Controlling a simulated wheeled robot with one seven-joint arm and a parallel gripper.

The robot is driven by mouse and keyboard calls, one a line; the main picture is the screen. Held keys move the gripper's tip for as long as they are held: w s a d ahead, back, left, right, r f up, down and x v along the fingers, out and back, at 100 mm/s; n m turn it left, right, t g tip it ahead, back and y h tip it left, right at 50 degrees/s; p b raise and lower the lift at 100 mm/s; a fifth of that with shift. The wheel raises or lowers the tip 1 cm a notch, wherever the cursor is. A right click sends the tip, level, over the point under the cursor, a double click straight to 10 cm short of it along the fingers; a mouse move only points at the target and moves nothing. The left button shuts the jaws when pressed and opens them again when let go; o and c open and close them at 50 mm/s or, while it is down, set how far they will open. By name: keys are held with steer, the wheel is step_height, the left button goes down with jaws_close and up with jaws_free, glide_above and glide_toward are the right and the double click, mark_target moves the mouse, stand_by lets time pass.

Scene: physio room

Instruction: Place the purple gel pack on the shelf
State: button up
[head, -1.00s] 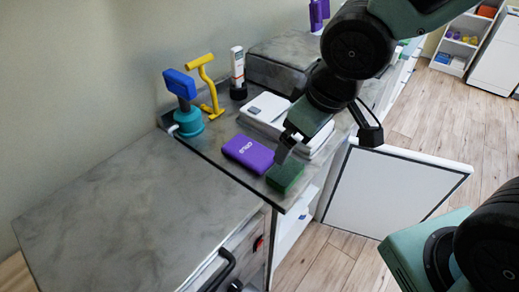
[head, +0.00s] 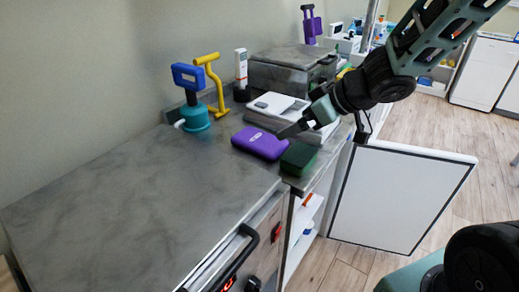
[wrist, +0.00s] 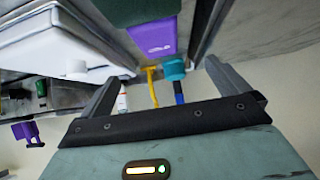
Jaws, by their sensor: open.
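The purple gel pack (head: 260,143) lies flat on the grey counter, just left of a dark green block (head: 299,158). White lettering shows on it in the wrist view (wrist: 153,38). My gripper (head: 283,133) reaches in from the right, close to the pack and above it or at its back edge; contact cannot be told. In the wrist view my gripper (wrist: 162,70) has its fingers wide apart with nothing between them, and the pack lies beyond them. A white shelf (head: 302,222) shows inside the open cabinet under the counter, partly hidden by the cabinet front.
A white scale (head: 285,112) stands behind the pack. A teal-and-blue device (head: 192,100), a yellow handle (head: 214,85) and a white bottle (head: 241,68) stand behind left. An open white door (head: 400,195) juts out at right. The near counter (head: 130,200) is clear.

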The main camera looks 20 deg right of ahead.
steer(key=b, duration=0.4)
glide_toward(262, 139)
steer(key=x, duration=0.3)
steer(key=shift+s+a+f, duration=0.15)
steer(key=shift+a+f, duration=0.1)
steer(key=shift+f, duration=0.2)
steer(key=shift+w+r+b+x, duration=0.15)
steer(key=shift+b+x, duration=0.55)
steer(key=shift+x, duration=0.75)
steer(key=shift+w+r+b+x, duration=0.15)
steer(key=shift+b+x, duration=0.55)
steer(key=shift+x, duration=0.8)
steer(key=shift+d, duration=0.1)
steer(key=shift+c, duration=0.3)
steer(key=c, duration=1.2)
step_height(262, 139, up, 10)
steer(key=p, duration=1)
steer(key=shift+r, duration=0.25)
